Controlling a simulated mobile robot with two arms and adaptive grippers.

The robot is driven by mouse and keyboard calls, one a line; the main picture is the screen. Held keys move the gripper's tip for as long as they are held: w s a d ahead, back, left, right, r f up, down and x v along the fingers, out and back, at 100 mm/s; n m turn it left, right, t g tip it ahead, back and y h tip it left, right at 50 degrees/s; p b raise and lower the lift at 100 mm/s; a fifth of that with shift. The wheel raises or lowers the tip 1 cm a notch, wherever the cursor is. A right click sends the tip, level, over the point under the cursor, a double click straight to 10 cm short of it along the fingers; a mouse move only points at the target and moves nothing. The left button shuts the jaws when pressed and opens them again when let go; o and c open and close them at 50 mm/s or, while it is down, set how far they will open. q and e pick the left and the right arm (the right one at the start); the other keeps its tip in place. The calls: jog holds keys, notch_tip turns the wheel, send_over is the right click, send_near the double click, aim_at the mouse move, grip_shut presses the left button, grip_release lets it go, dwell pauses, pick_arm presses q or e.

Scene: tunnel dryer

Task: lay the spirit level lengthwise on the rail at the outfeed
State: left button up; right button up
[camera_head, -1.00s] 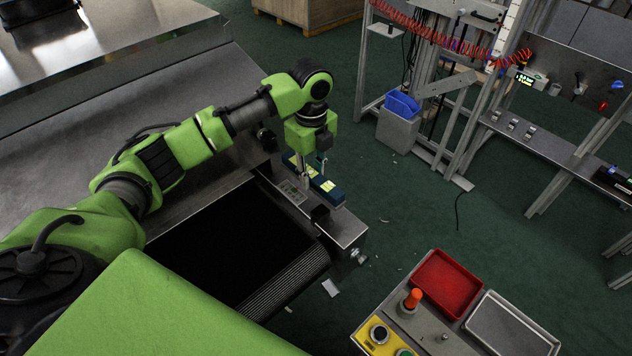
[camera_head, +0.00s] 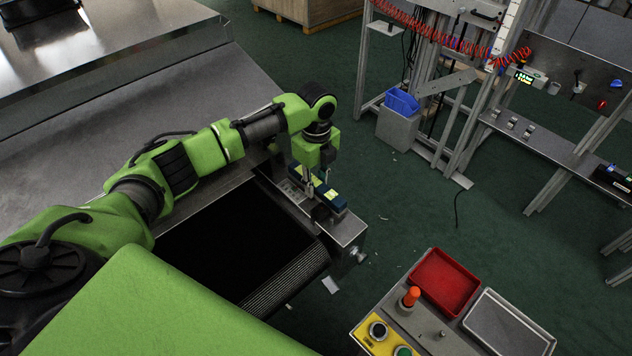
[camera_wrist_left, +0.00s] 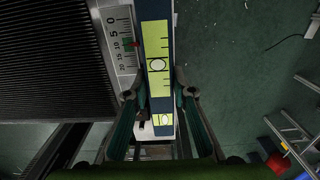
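The spirit level (camera_head: 334,199) is a dark blue bar with yellow-green faces. It lies along the line of the bare metal rail (camera_head: 346,232) at the belt's outfeed end, over or on it; I cannot tell whether it touches. In the left wrist view the level (camera_wrist_left: 157,85) runs up the picture between the fingers, beside a scale plate (camera_wrist_left: 121,40) with a red pointer. My left gripper (camera_head: 318,180) points down, its fingers on both long sides of the level, seemingly closed on it. Its tips also show in the wrist view (camera_wrist_left: 160,95). My right gripper is not in view.
The dark conveyor belt (camera_head: 240,240) lies left of the rail. A control stand with a red tray (camera_head: 445,283), a grey tray (camera_head: 507,325) and an orange knob (camera_head: 411,296) stands at front right. Green floor is open to the rail's right. A frame workstation (camera_head: 460,110) stands behind.

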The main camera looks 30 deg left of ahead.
aim_at(316, 182)
pick_arm(q)
jog(key=o, duration=0.4)
jog(key=shift+c, duration=0.2)
notch_tip(316, 182, up, 12)
jog(key=shift+r+b, duration=0.15)
jog(key=shift+b, duration=0.3)
